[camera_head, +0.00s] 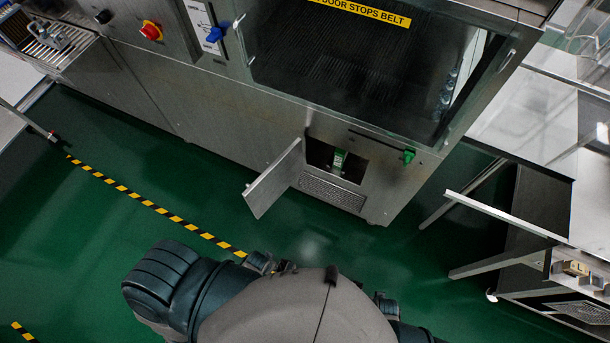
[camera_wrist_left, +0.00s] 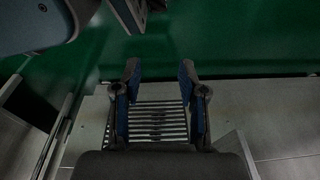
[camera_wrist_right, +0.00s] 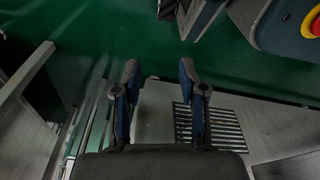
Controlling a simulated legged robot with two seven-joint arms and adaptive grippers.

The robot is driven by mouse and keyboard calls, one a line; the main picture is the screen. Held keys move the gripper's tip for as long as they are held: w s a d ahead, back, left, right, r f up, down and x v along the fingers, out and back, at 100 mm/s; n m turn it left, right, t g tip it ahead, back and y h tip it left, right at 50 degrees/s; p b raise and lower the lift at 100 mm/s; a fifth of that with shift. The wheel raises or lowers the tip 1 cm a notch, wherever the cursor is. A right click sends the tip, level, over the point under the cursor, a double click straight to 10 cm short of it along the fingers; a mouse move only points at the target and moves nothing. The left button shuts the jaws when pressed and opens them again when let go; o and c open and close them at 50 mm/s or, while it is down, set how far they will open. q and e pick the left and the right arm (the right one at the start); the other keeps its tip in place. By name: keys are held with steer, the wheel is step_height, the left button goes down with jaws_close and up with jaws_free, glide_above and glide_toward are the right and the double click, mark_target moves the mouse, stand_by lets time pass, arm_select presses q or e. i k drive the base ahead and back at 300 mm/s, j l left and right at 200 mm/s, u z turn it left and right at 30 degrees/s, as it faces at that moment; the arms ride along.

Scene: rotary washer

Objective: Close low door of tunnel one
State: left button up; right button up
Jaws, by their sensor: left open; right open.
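The low door (camera_head: 274,179) is a flat metal panel at the bottom of the washer (camera_head: 230,105). Neither gripper shows in the head view, where my body fills the bottom centre.
Green floor with yellow-black tape (camera_head: 145,200) is clear in front of the washer. A green knob (camera_head: 408,157) sits right of the opening. A red button (camera_head: 151,31) and blue switch (camera_head: 214,35) are upper left. Metal tables (camera_head: 535,110) stand on the right.

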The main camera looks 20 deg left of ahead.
mark_target(261, 196)
steer(key=k+j+z, duration=0.1)
steer(key=j+z, duration=0.15)
steer(key=j, duration=0.25)
steer(key=k+j+z, duration=0.25)
steer(key=j, duration=0.25)
steer(key=k+j+z, duration=0.25)
steer(key=j, duration=0.25)
steer(key=k+j+z, duration=0.1)
steer(key=j+z, duration=0.15)
steer(key=j, duration=0.2)
steer(key=k+j+z, duration=0.2)
steer(key=k+j, duration=0.1)
steer(key=j, duration=0.1)
